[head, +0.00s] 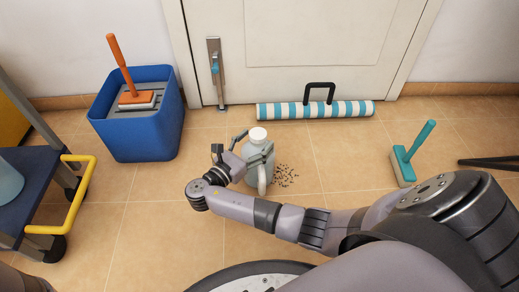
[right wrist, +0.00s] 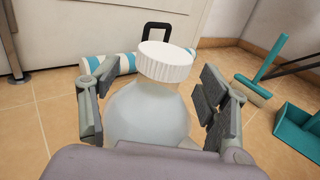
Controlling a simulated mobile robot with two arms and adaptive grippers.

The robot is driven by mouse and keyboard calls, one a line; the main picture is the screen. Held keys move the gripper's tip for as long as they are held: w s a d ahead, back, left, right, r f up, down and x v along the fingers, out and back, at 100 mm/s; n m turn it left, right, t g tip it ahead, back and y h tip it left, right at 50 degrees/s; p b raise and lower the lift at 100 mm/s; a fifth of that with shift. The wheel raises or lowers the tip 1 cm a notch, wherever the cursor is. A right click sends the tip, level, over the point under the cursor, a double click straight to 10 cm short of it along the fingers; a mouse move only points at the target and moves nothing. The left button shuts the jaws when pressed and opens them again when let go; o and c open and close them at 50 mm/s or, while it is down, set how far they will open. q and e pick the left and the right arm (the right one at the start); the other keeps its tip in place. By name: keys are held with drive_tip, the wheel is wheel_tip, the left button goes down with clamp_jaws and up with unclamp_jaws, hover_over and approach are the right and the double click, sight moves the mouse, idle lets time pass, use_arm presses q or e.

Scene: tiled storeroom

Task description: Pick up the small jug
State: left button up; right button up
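The small jug (head: 261,178) is pale and translucent with a white ribbed cap, standing upright on the tiled floor in the head view. In the right wrist view the jug (right wrist: 150,115) fills the middle, between the fingers. My right gripper (head: 246,149) is at the jug's upper body, below the cap. Its fingers (right wrist: 155,105) are spread on either side of the jug, with a gap visible at the right finger. The jug's lower part is hidden in the wrist view. My left gripper is not in view.
A blue bin (head: 150,135) with an orange-handled brush (head: 137,97) stands left. A striped roll (head: 315,110) lies by the door (head: 315,35). Dark specks (head: 286,176) lie beside the jug. A teal brush (head: 405,162) is right; a yellow-handled cart (head: 75,195) is left.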

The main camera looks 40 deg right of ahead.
clamp_jaws()
idle(0.8)
